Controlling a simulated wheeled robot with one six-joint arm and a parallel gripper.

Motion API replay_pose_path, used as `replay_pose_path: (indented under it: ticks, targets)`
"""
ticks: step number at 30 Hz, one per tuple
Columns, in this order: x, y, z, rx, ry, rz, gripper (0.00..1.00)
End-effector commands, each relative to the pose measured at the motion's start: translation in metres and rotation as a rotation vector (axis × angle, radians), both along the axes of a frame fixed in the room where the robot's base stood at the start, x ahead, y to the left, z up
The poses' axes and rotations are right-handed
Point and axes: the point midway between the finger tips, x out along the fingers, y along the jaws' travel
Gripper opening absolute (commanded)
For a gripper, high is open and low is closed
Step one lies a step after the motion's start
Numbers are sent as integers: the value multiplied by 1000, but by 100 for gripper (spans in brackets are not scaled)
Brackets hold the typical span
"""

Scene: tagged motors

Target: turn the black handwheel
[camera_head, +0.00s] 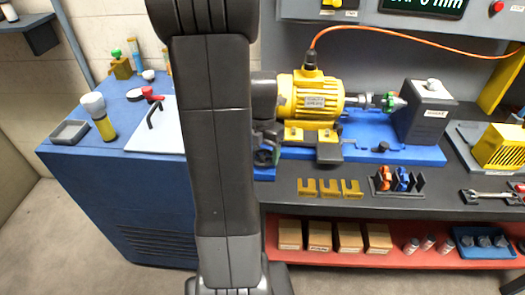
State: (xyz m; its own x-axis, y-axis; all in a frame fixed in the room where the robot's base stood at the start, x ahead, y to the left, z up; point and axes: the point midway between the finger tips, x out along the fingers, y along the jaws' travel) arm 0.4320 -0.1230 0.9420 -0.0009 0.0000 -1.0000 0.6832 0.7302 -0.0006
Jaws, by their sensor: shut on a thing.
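The black handwheel (264,157) shows as a dark rim at the left end of the blue motor base (360,130), low beside my arm. My gripper (267,140) is at the handwheel and shut on it. The dark arm in front hides part of the gripper and the left of the wheel, so the exact grip on the rim is hard to see. The yellow motor (310,98) sits on the base just right of the gripper.
A grey block (427,110) stands at the base's right end, with a green-tipped shaft (390,101) before it. An orange cable (400,42) runs above. Yellow shims (330,188) and a small rack (397,182) lie in front. A blue cabinet (110,190) stands left.

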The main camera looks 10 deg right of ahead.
Motion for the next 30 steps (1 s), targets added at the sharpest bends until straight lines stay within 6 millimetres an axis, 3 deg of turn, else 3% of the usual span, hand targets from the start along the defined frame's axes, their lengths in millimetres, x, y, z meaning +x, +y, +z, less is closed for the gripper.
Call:
replay_pose_path:
  ticks: [15,16,18,30]
  targets:
    - [2,0,2,-2,-5,20,45]
    - [2,0,2,-2,-5,20,73]
    - [1,0,1,-2,-5,19,87]
    - [1,0,7,-1,-4,17,89]
